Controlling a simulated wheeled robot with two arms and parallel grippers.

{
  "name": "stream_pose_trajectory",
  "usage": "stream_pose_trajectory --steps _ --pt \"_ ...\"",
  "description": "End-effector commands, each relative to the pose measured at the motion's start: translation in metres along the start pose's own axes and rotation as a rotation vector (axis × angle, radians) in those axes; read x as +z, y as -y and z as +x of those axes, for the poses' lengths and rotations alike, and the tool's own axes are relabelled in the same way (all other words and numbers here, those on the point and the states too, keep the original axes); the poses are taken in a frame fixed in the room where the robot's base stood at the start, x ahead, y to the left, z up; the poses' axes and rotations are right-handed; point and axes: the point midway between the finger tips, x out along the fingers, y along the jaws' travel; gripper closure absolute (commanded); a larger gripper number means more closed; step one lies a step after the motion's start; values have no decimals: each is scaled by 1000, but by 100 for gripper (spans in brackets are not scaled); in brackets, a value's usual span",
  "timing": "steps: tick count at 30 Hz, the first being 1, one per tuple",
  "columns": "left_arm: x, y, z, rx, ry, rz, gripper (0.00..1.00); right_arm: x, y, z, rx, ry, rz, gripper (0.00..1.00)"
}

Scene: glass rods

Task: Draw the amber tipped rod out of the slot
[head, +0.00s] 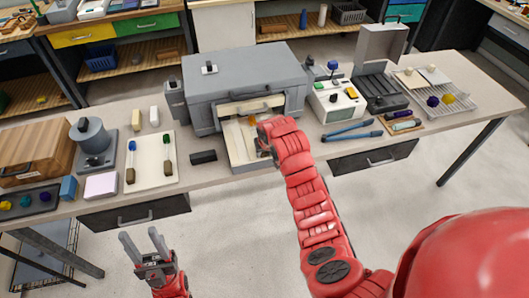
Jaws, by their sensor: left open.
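A grey box like an oven (240,72) stands at the middle back of the bench. Its front slot (228,110) is open, with a pale drawer or lowered door (240,157) below it. A small amber spot (252,120) shows at the slot, possibly the amber tip; I cannot make out a rod. My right gripper (264,138) is at the slot, just right of this spot. Its fingers are mostly hidden by the red wrist, so its hold is unclear. My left gripper (144,245) is open and empty, low in front of the bench.
A white board (150,172) with a blue-tipped and a green-tipped rod lies left of the box. A small black block (203,157) lies between them. A white instrument (336,101) and blue-handled pliers (350,130) are to the right. Free floor lies in front.

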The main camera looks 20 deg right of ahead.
Motion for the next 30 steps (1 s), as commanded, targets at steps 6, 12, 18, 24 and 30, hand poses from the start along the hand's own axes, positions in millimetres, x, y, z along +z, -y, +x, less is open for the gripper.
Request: stream_pose_trajectory --steps 6,12,18,24,30 --pt "0 0 0 0 0 0 50 0 0 0 0 1 0 31" --pt "0 0 0 0 0 0 50 0 0 0 0 1 0 31" --pt "1 0 -5 0 0 0 50 0 0 -7 -1 1 0 31" --pt "3 -1 -19 0 0 0 50 -1 0 -36 -1 -8 -1 31" --pt "1 0 -8 0 0 0 50 -3 -1 -90 2 -4 -1 31"
